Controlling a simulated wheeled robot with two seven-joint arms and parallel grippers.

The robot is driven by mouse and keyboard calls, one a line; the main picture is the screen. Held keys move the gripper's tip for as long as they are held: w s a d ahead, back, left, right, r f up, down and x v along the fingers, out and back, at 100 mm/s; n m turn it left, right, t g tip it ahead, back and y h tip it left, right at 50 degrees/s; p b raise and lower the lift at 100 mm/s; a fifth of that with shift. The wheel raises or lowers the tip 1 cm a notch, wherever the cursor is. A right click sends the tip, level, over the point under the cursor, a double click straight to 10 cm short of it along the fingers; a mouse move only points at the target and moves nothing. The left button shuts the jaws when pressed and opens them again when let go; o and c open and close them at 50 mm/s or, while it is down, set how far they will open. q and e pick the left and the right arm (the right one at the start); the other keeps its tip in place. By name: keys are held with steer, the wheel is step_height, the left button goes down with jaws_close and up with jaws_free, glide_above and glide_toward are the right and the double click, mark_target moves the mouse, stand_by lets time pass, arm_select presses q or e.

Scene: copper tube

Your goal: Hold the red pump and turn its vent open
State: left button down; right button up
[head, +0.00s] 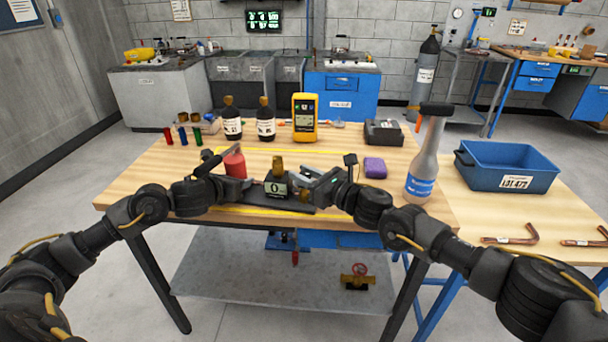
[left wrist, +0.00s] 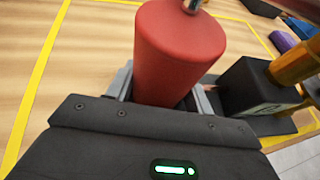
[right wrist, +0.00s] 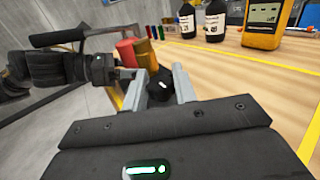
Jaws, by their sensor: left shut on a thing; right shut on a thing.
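The red pump (head: 235,163) is a tapered red cylinder standing on a dark base at the table's front. My left gripper (head: 238,183) is shut on its lower body; the left wrist view shows the red body (left wrist: 178,55) between the fingers. Beside it is a black block (head: 277,187) with a display reading 0 and a brass cylinder (head: 278,164) on top. My right gripper (head: 300,186) is at the block's right side. In the right wrist view its fingers are shut on a small black knob (right wrist: 159,87); I cannot tell how far it is turned.
Yellow tape lines (head: 270,212) mark the wooden table (head: 180,152). Behind stand two dark bottles (head: 266,122) and a yellow meter (head: 305,115).

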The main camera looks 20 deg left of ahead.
arm_select(q)
steer(key=shift+r, duration=0.1)
arm_select(e)
steer(key=o, duration=0.9)
steer(key=shift+o, duration=0.2)
steer(key=v, duration=1.2)
arm_select(q)
steer(key=c, duration=0.5)
jaws_free()
steer(key=shift+d, duration=0.1)
